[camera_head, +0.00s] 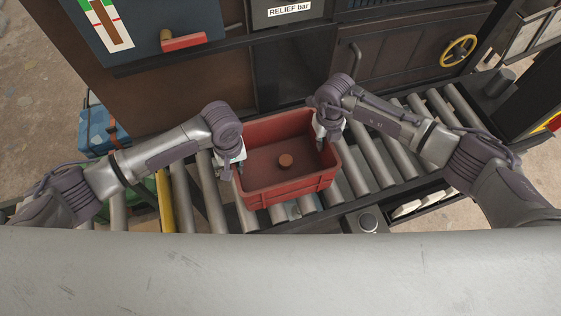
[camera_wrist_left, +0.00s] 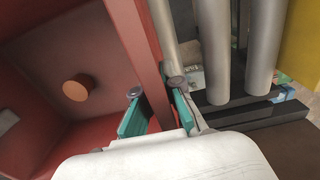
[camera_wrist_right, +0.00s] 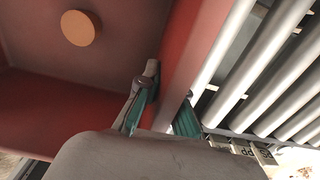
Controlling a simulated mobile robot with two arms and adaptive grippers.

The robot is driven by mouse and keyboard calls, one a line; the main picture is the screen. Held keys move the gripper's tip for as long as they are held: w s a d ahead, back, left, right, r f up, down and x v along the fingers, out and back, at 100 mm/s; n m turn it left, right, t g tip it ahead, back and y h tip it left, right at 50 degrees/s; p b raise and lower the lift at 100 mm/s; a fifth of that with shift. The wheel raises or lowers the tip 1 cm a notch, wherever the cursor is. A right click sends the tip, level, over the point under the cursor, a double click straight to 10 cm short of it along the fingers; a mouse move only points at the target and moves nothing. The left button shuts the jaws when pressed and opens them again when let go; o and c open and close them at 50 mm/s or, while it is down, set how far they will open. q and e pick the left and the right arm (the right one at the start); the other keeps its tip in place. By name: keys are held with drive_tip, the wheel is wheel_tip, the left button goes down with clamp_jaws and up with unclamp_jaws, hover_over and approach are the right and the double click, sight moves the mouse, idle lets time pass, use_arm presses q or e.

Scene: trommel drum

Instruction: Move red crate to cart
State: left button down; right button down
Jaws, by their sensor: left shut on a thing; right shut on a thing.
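The red crate (camera_head: 290,190) is in the middle of the head view, over the roller conveyor. A small round orange-brown piece (camera_head: 286,160) lies on its floor. My left gripper (camera_head: 238,172) is shut on the crate's left wall; in the left wrist view its teal-padded fingers (camera_wrist_left: 155,108) straddle the red wall. My right gripper (camera_head: 322,146) is shut on the crate's right wall; in the right wrist view its fingers (camera_wrist_right: 165,108) sit either side of that wall. I cannot tell whether the crate rests on the rollers or is lifted. No cart is identifiable.
Metal rollers (camera_head: 372,158) run left and right of the crate, with one yellow roller (camera_head: 166,203). A dark machine with a red handle (camera_head: 184,42) and a yellow handwheel (camera_head: 458,50) stands behind. A blue case (camera_head: 98,130) is at the left.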

use_arm(q)
drive_tip(key=shift+r, duration=0.2)
use_arm(e)
drive_tip(key=shift+r, duration=0.2)
